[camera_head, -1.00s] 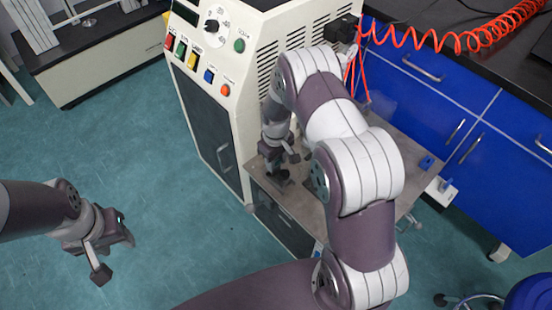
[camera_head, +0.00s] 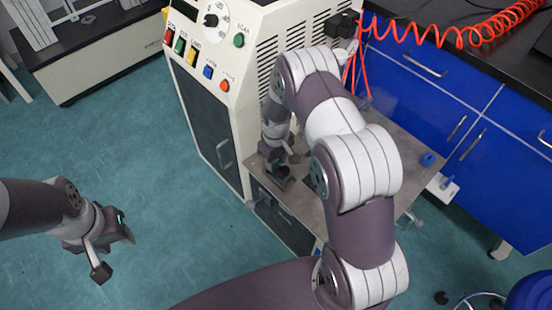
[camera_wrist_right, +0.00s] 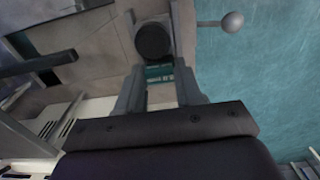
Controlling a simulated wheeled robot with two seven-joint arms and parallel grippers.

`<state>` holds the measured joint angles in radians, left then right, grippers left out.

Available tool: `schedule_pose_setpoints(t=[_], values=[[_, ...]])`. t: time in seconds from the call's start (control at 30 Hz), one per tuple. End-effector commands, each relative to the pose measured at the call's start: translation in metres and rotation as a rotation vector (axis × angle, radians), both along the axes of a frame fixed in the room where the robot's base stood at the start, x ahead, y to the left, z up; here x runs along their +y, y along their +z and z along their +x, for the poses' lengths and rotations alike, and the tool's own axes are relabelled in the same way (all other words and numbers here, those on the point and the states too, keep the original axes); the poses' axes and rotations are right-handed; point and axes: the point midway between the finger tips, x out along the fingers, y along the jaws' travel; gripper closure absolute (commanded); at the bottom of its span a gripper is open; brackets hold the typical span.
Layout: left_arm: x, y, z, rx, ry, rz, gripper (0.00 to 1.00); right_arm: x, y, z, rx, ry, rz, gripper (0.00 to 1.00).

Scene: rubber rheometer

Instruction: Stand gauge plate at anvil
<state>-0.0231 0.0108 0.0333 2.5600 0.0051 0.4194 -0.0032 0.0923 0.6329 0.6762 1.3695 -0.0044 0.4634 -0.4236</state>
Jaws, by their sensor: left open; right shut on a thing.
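My right gripper (camera_head: 281,172) reaches down over the metal shelf (camera_head: 400,148) beside the cream machine (camera_head: 265,50). In the right wrist view its two fingers (camera_wrist_right: 160,90) are closed around a narrow piece, which I take for the gauge plate; its outline is mostly hidden. A dark round-ended block (camera_wrist_right: 153,40), possibly the anvil, shows just beyond the fingertips. I cannot tell whether the held piece touches it. In the head view the gripper and arm hide this spot. My left gripper (camera_head: 116,254) is open and empty above the floor at the left.
The machine's panel has coloured buttons and a knob (camera_head: 211,20). A blue cabinet (camera_head: 430,100) with a coiled red hose (camera_head: 440,37) stands at the right. A small blue piece (camera_head: 428,159) is on the shelf's right part. The floor at left is clear.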

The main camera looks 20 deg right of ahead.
Motion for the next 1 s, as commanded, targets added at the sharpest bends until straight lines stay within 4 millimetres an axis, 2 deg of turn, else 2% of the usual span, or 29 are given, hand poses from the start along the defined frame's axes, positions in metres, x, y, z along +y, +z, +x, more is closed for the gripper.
schedule_pose_setpoints(t=[0.07, 0.1, 0.17, 0.43, 0.53, 0.8, 1.0], values=[[0.000, -0.001, 0.000, 0.000, 0.000, 0.000, 0.57, 0.000, -0.002, 0.000, 0.000, 0.000, 0.000, 0.86], [0.000, -0.001, 0.000, 0.000, 0.000, 0.000, 0.57, 0.000, -0.001, 0.000, -0.001, 0.000, 0.000, 0.55], [0.000, -0.001, 0.000, 0.000, 0.000, 0.000, 0.57, 0.000, -0.001, 0.000, 0.000, 0.000, 0.000, 0.35], [0.000, 0.000, 0.000, 0.000, 0.000, 0.000, 0.57, 0.000, -0.001, 0.000, 0.000, 0.000, 0.000, 0.35], [0.000, 0.004, 0.000, 0.000, 0.000, 0.000, 0.57, 0.000, 0.009, 0.001, -0.002, 0.000, 0.000, 0.35], [0.000, 0.027, 0.000, 0.000, 0.000, 0.000, 0.57, 0.000, 0.081, 0.001, -0.003, 0.000, -0.001, 0.35], [0.000, 0.035, 0.000, 0.000, 0.000, 0.000, 0.57, 0.000, 0.118, 0.001, -0.002, 0.000, 0.000, 0.35]])
